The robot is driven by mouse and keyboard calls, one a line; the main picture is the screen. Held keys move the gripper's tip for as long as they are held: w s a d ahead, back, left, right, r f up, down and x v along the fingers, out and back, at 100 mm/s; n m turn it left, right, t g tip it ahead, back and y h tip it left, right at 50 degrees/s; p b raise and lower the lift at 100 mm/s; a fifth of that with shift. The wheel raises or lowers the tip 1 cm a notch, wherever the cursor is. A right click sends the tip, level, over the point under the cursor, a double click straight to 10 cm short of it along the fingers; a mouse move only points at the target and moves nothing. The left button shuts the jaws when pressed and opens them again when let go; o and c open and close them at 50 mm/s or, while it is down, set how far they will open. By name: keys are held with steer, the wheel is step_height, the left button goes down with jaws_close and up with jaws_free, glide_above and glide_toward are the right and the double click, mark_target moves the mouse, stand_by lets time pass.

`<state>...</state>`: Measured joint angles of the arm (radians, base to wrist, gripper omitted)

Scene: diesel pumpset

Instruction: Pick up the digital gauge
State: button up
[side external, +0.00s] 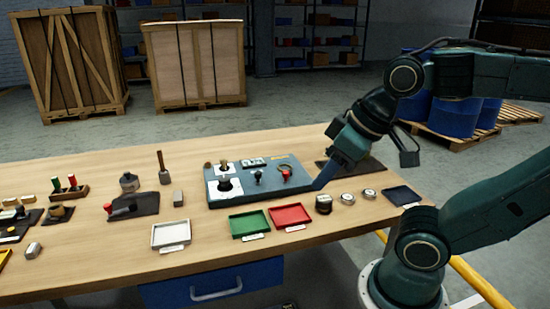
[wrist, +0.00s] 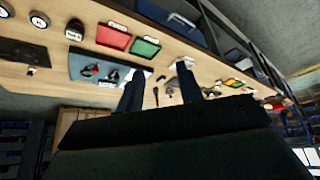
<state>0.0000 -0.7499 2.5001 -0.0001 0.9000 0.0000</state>
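Two small round gauges with pale faces, a left one (side external: 348,198) and a right one (side external: 369,193), lie at the right part of the bench. A dark, squat round item (side external: 323,204) stands just left of them and shows a pale marking in the wrist view (wrist: 74,30). I cannot tell for certain which of these is the digital gauge. My gripper (side external: 363,174) is open and empty above the right end of the bench, behind the gauges in the side view. Its two fingers stand wide apart in the wrist view (wrist: 160,72).
A blue-grey fixture board (side external: 300,182) with fittings lies left of my gripper. Red (side external: 289,216), green (side external: 249,224) and white (side external: 171,234) trays line the front. A dark mat (side external: 403,195) lies right of the gauges. Tools and small parts fill the left side.

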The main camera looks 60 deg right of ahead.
steer(key=o, duration=0.8)
steer(key=w+d+f+m+g+h, duration=0.1)
steer(key=w+d+f+m+g, duration=0.2)
steer(key=w+d+m, duration=0.55)
steer(key=d+f+m+g, duration=0.1)
steer(key=d+f+m, duration=0.1)
steer(key=d, duration=0.3)
steer(key=d+f+m, duration=0.2)
steer(key=d+m, duration=0.1)
steer(key=d, duration=0.2)
steer(key=s+d+f+m+g+y, duration=0.1)
steer(key=d+f+m, duration=0.2)
steer(key=d, duration=0.3)
steer(key=shift+g, duration=0.3)
glide_above(323, 198)
steer(key=shift+f, duration=4.25)
